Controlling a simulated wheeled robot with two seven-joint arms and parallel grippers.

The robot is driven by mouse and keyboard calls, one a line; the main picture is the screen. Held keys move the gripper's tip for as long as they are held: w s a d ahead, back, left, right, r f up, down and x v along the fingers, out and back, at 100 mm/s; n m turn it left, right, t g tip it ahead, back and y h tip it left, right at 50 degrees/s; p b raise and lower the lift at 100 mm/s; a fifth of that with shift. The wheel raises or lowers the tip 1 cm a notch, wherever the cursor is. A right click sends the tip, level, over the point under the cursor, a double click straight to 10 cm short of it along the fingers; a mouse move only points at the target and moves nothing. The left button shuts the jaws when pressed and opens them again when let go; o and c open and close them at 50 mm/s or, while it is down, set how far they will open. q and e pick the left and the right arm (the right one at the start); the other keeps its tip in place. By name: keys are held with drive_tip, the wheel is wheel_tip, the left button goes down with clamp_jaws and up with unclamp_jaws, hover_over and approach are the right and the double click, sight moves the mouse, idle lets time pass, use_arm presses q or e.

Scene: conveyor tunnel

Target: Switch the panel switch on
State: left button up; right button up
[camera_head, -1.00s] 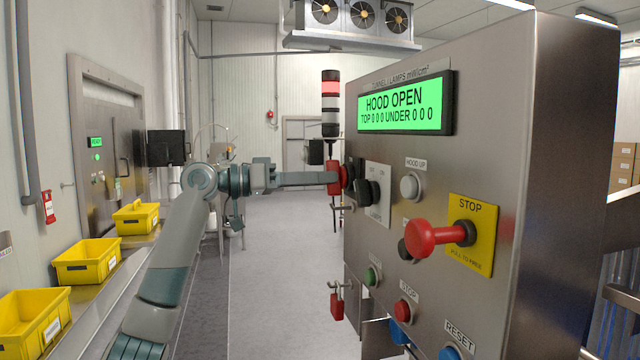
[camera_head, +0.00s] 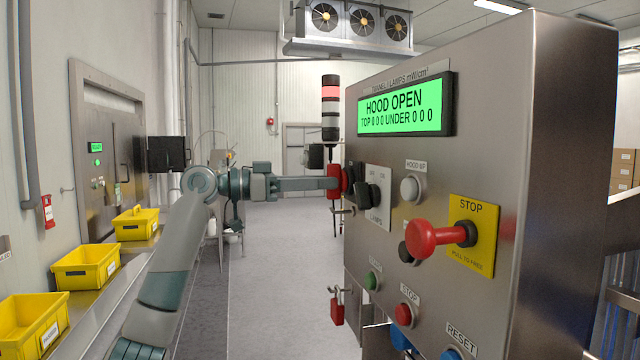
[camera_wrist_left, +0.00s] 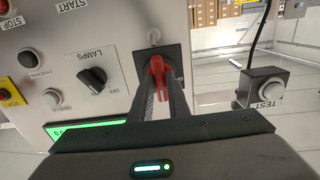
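The grey panel (camera_head: 470,160) has a red switch handle (camera_head: 334,194) on a dark base at its far left edge. The handle also shows in the left wrist view (camera_wrist_left: 158,68), between my fingertips. My left gripper (camera_head: 330,183) reaches it from the left. Its two fingers (camera_wrist_left: 161,85) appear shut on the handle, which fills the gap at their tips. The fingers partly hide the handle. A black LAMPS knob (camera_wrist_left: 93,78) sits beside it; it also shows in the head view (camera_head: 366,194). The green display (camera_head: 405,106) reads HOOD OPEN. My right gripper is not in view.
A red mushroom stop button (camera_head: 435,238) sticks out from the panel. A red padlock (camera_head: 337,308) hangs below the handle. A TEST button box (camera_wrist_left: 262,88) stands to the right in the wrist view. Yellow bins (camera_head: 86,267) line the left bench. The aisle floor is clear.

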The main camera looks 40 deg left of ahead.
use_arm(q)
drive_tip(key=o, duration=0.3)
drive_tip(key=b+v, duration=0.4)
drive_tip(key=v, duration=1.3)
drive_tip(key=shift+a+b, duration=0.25)
drive_tip(key=shift+b, duration=0.1)
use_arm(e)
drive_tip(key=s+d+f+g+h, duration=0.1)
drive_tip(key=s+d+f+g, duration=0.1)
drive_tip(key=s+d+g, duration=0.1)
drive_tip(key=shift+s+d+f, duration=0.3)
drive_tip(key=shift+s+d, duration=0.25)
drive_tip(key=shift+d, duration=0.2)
